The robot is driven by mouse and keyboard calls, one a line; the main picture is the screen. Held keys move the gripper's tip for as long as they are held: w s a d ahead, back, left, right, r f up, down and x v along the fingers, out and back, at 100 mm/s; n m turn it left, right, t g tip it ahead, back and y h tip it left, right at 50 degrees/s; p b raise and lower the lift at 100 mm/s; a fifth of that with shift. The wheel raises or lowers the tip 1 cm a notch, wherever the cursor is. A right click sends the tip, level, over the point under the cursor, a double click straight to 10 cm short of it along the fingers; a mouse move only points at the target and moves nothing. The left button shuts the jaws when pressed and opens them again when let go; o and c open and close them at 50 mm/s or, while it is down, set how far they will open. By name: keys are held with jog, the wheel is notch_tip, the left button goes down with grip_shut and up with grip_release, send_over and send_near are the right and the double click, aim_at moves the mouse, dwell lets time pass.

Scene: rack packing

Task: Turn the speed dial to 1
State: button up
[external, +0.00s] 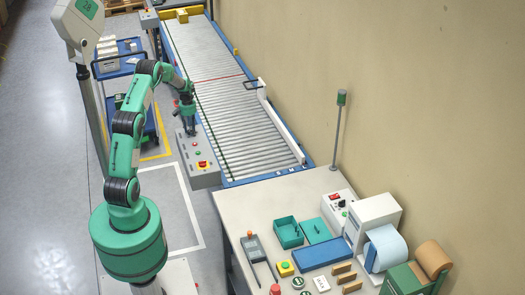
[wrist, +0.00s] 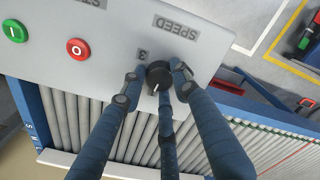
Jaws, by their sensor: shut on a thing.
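The speed dial (wrist: 158,74) is a small black knob on a light grey control panel (wrist: 120,25). In the wrist view the panel's lettering is upside down: a SPEED label (wrist: 176,27) lies above the dial and a figure 3 (wrist: 142,54) at its upper left. A pale mark shows on the dial's lower edge. Other scale figures are hidden behind the fingers. My gripper (wrist: 156,82) is shut on the dial, with dark blue fingers to its left and right and another below. In the external view my gripper (external: 189,128) is at the control box (external: 205,181).
A green button (wrist: 15,31) and a red button (wrist: 78,48) are on the same panel, left of the dial in the wrist view. A roller conveyor (external: 235,110) runs alongside the box. A workbench (external: 275,205) with trays and tools stands in front. A blue cart (external: 120,62) is behind my arm.

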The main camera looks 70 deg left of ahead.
jog(key=shift+n, duration=0.3)
jog(key=o, duration=1.2)
jog(key=shift+r, duration=0.15)
notch_tip(320, 180, up, 12)
jog(key=shift+f, duration=0.15)
dwell(0.4)
